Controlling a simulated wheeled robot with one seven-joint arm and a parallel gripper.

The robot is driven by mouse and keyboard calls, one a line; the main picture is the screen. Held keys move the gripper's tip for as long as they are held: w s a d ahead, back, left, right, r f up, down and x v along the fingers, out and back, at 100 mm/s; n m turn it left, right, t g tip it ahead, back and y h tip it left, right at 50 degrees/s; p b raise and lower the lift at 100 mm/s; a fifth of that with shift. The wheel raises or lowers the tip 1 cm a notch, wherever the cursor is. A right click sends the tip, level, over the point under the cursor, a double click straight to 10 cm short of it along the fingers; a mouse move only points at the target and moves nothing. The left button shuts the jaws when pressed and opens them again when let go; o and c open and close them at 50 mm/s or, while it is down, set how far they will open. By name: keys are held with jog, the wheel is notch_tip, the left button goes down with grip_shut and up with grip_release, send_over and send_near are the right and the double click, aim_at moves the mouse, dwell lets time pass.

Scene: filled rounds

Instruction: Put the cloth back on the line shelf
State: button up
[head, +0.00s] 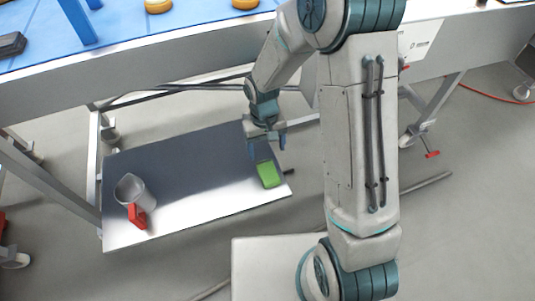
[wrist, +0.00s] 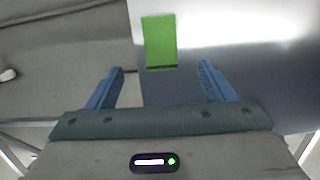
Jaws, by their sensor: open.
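A green folded cloth (head: 268,174) lies flat on the grey metal shelf (head: 190,190) under the table, near the shelf's right end. In the wrist view the cloth (wrist: 159,42) shows whole, just beyond the fingertips and between their lines, with a dark edge on its near side. My gripper (head: 267,148) is open and empty, over the shelf's right part just behind the cloth. In the wrist view its two blue fingers (wrist: 161,72) are spread wide, apart from the cloth. How high they are above the shelf I cannot tell.
The blue-topped table (head: 150,50) above carries yellow rounds and a dark object. Table legs on castors flank the shelf. The shelf's middle is bare.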

jog(key=shift+w+r, duration=0.1)
jog(key=shift+r, duration=0.6)
jog(key=s+d+r+m+t, duration=0.1)
jog(key=s+d+r, duration=0.5)
jog(key=r, duration=0.3)
jog(key=s+d+r+m+t, duration=0.2)
jog(key=s+d+r, duration=0.4)
jog(key=r, duration=0.3)
jog(key=shift+s+d, duration=0.3)
jog(key=shift+s, duration=0.55)
jog(key=shift+r, duration=0.1)
